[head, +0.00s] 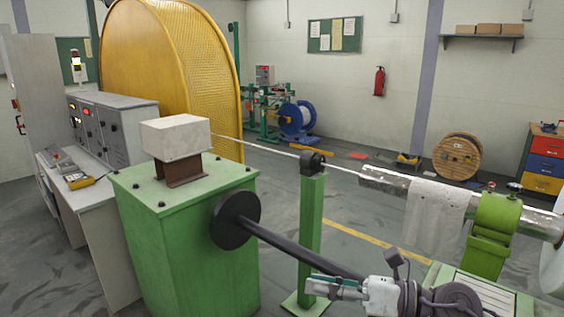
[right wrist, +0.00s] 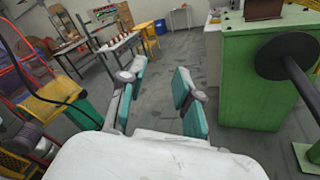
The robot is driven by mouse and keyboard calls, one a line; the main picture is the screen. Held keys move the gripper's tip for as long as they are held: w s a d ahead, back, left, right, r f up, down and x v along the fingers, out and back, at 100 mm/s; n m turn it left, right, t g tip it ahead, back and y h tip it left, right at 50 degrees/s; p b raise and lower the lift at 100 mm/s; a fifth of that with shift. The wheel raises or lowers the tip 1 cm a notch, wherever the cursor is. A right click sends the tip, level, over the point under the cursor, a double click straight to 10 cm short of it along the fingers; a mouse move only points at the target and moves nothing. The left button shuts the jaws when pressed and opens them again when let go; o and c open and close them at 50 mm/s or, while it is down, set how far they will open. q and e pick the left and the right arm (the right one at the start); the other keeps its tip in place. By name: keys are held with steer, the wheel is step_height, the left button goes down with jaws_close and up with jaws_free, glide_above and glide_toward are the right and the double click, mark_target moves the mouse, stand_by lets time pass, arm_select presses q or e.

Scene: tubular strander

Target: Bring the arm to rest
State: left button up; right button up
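My right gripper (head: 318,288) is at the bottom of the head view, right of the green machine box (head: 185,235) and just below the dark shaft (head: 300,253). It points left in that view. In the right wrist view the two teal-padded fingers of the right gripper (right wrist: 162,78) stand apart with only floor between them, so it is open and empty. Part of my arm shows behind it; the rest is out of frame. My left gripper is in neither view.
A green post (head: 312,225) stands behind the shaft. A silver tube with a hanging cloth (head: 433,212) is at the right. A control desk (head: 75,190) and yellow drum (head: 165,70) are at the left. The wrist view shows a table (right wrist: 120,45) beyond open floor.

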steer(key=w+d+m+t+h, duration=0.1)
steer(key=d+m+t+h, duration=0.55)
steer(key=m, duration=0.75)
steer(key=w+d+m+t+h, duration=0.1)
steer(key=d+m+t+h, duration=0.25)
steer(key=m+t, duration=0.75)
steer(key=s+d+f+m+g+h, duration=0.35)
steer(key=f+m+g, duration=0.2)
steer(key=f, duration=0.25)
steer(key=s+d+f+m+g+h, duration=0.2)
steer(key=s+f+m+g+h, duration=0.2)
steer(key=f+m, duration=0.4)
steer(key=s+a+f+m+g+y, duration=0.1)
steer(key=s+f+m+g, duration=0.1)
steer(key=s+f+g, duration=0.6)
steer(key=s+a+f+m+g, duration=0.15)
steer(key=s+f, duration=0.35)
steer(key=s, duration=0.6)
step_height(320, 180, down, 32)
steer(key=s+g+b, duration=0.2)
steer(key=b, duration=0.4)
steer(key=s+d+f+b, duration=0.1)
steer(key=s+f+b, duration=0.1)
steer(key=s+f, duration=0.6)
steer(key=s+d+f+g+b, duration=0.1)
steer(key=s+d+f+b, duration=0.1)
steer(key=s+f, duration=0.6)
step_height(320, 180, down, 4)
steer(key=shift+d+f, duration=0.15)
steer(key=shift+d, duration=0.05)
